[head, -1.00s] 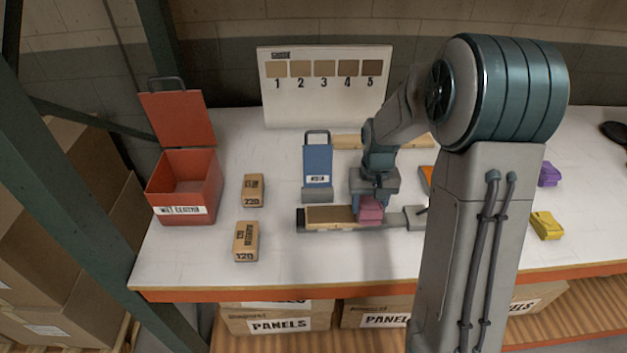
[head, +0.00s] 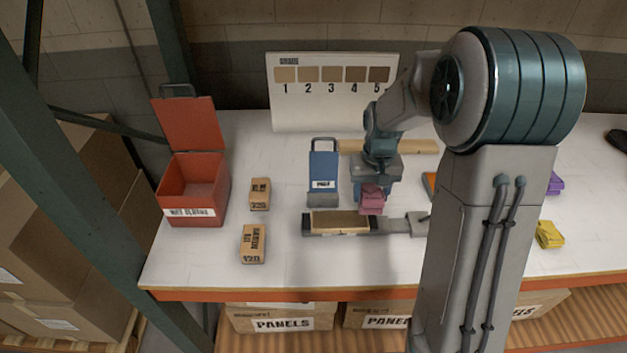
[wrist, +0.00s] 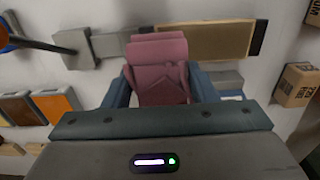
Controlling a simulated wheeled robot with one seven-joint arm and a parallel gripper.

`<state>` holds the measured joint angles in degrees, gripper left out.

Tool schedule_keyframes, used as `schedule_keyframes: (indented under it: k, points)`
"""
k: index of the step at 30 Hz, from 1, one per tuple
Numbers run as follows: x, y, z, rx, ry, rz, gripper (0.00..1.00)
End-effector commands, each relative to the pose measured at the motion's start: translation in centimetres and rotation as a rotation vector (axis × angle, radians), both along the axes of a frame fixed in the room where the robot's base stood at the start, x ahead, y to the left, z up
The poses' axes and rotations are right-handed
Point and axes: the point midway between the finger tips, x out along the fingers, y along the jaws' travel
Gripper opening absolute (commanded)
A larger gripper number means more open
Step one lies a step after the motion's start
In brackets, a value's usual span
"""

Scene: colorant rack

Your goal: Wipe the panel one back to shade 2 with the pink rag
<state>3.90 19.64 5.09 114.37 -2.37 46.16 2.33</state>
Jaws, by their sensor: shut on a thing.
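My gripper (head: 372,186) is shut on the folded pink rag (head: 373,202). The rag also shows between the fingers in the wrist view (wrist: 158,75). The brown panel (head: 336,222) lies flat in a dark grey holder (head: 392,226) with a clamp at its right end. The rag is at the panel's back right corner; I cannot tell whether it touches. In the wrist view the rag hides one end of the panel (wrist: 215,42). A shade board (head: 330,107) at the back shows swatches numbered 1 to 5, light to dark.
An open red bin (head: 193,190) stands left. Two sanding blocks (head: 253,243) (head: 260,193) lie beside it. A blue holder (head: 323,172) stands behind the panel. A yellow rag (head: 550,235) and a purple rag (head: 556,183) lie right. The front left tabletop is clear.

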Motion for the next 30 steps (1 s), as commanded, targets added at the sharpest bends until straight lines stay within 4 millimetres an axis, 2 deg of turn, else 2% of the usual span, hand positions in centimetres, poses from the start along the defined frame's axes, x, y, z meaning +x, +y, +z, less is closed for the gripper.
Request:
schedule_keyframes:
  k: [3,9,26,30]
  points:
    - [0.0,0.0,1.4,0.000,-0.002,-0.001,0.27]
    - [0.0,0.0,2.3,0.000,-0.001,-0.001,0.27]
    - [0.0,0.0,2.3,0.000,-0.001,-0.001,0.27]
    - [0.1,0.8,2.2,0.000,-0.001,-0.002,0.27]
